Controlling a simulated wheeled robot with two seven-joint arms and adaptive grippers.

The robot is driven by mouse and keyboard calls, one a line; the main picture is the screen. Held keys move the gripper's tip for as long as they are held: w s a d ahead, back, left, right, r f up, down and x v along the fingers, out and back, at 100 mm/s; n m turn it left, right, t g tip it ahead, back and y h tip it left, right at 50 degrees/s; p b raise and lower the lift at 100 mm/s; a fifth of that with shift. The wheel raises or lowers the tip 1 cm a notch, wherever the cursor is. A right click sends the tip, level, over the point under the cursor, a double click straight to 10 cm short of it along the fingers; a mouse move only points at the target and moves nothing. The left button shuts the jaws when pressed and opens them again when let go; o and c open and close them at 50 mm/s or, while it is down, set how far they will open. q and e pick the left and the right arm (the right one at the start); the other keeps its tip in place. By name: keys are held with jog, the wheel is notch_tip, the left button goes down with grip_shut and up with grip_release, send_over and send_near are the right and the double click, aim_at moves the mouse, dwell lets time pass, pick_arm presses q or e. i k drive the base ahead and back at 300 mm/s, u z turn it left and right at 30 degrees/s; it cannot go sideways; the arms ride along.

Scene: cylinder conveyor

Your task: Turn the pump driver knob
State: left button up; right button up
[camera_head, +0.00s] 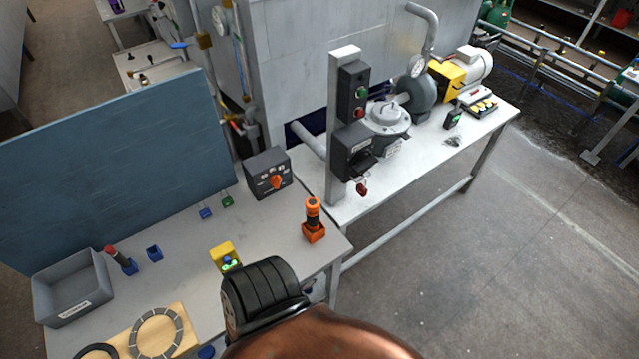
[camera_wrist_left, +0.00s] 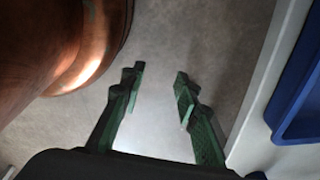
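A dark grey box (camera_head: 268,172) with an orange knob (camera_head: 277,182) on its front stands at the back of the near workbench in the head view. The labels around the knob are too small to read, and I cannot tell for certain that it is the pump driver. My left gripper (camera_wrist_left: 160,78) shows in the left wrist view with its two green fingers apart and nothing between them. It is over grey floor, beside a pale edge, away from the box. No gripper fingers show in the head view, and my right gripper is not seen.
The workbench (camera_head: 190,245) holds a grey bin (camera_head: 72,288), an orange holder (camera_head: 313,232) and a yellow button box (camera_head: 225,256). A blue panel (camera_head: 120,165) stands behind it. A second table has a post with switches (camera_head: 345,120) and a pump (camera_head: 388,117). A blue thing (camera_wrist_left: 302,95) is right of my left gripper.

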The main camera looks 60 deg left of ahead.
aim_at(276, 181)
jog(key=z, duration=0.05)
jog(key=i, duration=2)
jog(key=u, duration=2.25)
